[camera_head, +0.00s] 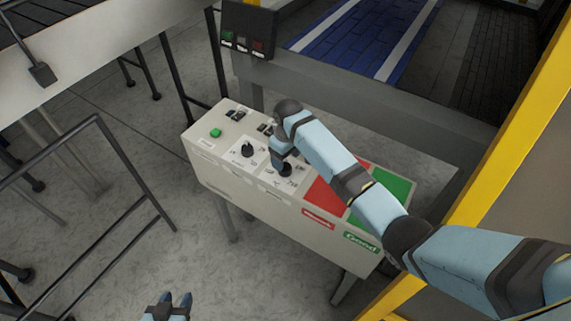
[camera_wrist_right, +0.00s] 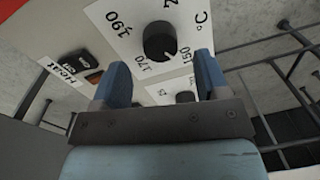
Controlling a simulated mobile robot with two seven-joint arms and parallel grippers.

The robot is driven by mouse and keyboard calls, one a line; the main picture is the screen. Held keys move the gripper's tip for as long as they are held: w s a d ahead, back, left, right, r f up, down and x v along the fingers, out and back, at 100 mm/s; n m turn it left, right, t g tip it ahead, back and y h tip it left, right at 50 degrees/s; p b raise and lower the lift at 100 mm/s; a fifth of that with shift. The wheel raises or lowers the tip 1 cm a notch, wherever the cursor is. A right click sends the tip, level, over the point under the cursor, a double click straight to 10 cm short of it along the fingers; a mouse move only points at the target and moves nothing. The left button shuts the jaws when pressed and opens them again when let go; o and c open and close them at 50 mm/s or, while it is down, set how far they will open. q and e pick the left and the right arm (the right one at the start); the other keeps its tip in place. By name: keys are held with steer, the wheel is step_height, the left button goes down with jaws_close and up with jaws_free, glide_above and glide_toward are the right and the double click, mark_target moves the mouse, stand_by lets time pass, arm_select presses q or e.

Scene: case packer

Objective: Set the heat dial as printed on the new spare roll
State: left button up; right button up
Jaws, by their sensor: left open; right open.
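The heat dial (camera_wrist_right: 160,42) is a black round knob on a white plate marked 150, 170, 190 and °C in the right wrist view. A black knob (camera_head: 248,150) stands on the left plate. My left gripper (camera_head: 168,306) is open and empty at the bottom edge. No spare roll is visible.
A rocker switch (camera_wrist_right: 80,62) with a Heat label is beside the dial plate. A green button (camera_head: 216,132), a red pad (camera_head: 324,194) and a green pad (camera_head: 388,186) are on the box. A yellow post (camera_head: 510,130) and a railing (camera_head: 128,170) flank it.

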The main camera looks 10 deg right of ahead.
mark_target(287, 165)
step_height(287, 165, up, 10)
steer(key=b, duration=0.1)
steer(key=shift+w+d, duration=0.15)
steer(key=shift+d, duration=0.05)
stand_by(0.3)
